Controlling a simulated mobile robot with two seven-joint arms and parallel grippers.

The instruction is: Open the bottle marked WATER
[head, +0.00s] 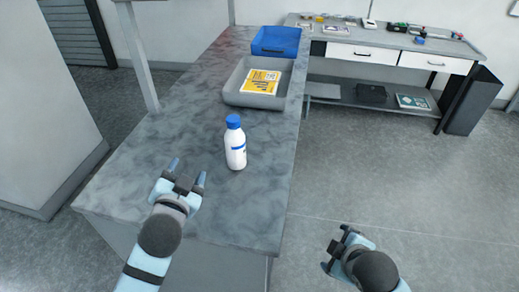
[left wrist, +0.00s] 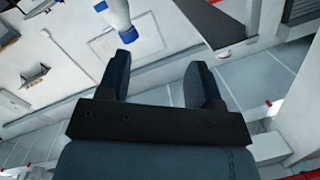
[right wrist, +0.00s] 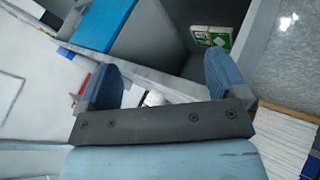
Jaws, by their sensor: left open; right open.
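The white bottle (head: 235,153) with a blue cap (head: 233,121) and a blue band stands upright on the grey counter (head: 180,110). Its lettering is too small to read. A white bottle with blue parts (left wrist: 116,14) also shows at the top edge of the left wrist view, partly cut off and beyond the fingers. My left gripper (head: 187,171) is open and empty, to the left of the bottle and nearer to me, apart from it. My right gripper (head: 335,250) is open and empty, off the counter's right edge over the floor.
A grey tray (head: 233,98) holding a yellow printed packet (head: 261,81) lies behind the bottle, with a blue bin (head: 277,40) beyond it. A post (head: 138,55) rises at the counter's left edge. A white-drawered workbench (head: 390,55) stands at the back right. The counter around the bottle is clear.

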